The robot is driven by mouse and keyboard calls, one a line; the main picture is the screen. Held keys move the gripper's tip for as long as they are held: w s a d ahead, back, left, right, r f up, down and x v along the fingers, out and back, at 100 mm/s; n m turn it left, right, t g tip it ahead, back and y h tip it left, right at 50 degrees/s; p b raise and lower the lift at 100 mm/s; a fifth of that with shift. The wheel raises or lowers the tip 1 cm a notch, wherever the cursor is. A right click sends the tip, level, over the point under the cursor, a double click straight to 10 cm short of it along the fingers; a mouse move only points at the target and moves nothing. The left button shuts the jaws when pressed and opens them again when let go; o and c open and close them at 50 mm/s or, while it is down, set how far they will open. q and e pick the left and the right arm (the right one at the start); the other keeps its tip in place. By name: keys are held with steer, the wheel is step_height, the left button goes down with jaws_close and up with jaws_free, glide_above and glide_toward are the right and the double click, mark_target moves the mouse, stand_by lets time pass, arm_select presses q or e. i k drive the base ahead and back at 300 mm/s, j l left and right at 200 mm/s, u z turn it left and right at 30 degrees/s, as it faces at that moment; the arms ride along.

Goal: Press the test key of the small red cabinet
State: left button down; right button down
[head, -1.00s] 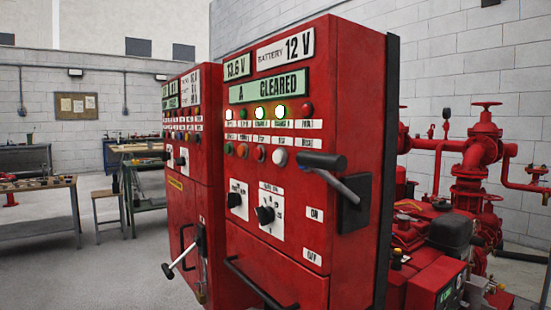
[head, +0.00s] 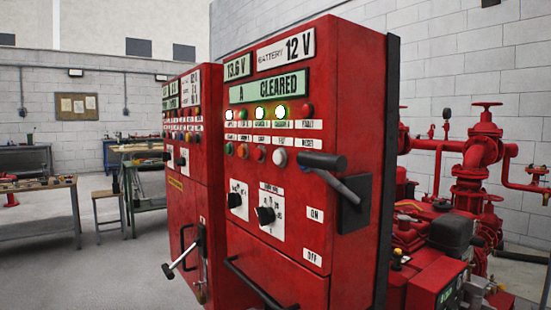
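Two red cabinets stand side by side. Neither gripper is in view.
Red pump pipework (head: 478,160) and an engine stand close to the right. A lever handle (head: 183,256) sticks out from the left cabinet's front. Workbenches (head: 40,205) and a stool (head: 108,212) stand at left. Grey floor is open at lower left.

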mark_target(278, 156)
steer(key=j, duration=1.55)
steer(key=k+j+z, duration=0.1)
steer(key=j, duration=0.3)
steer(key=k+j, duration=0.15)
steer(key=j, duration=0.3)
steer(key=i+z, duration=0.05)
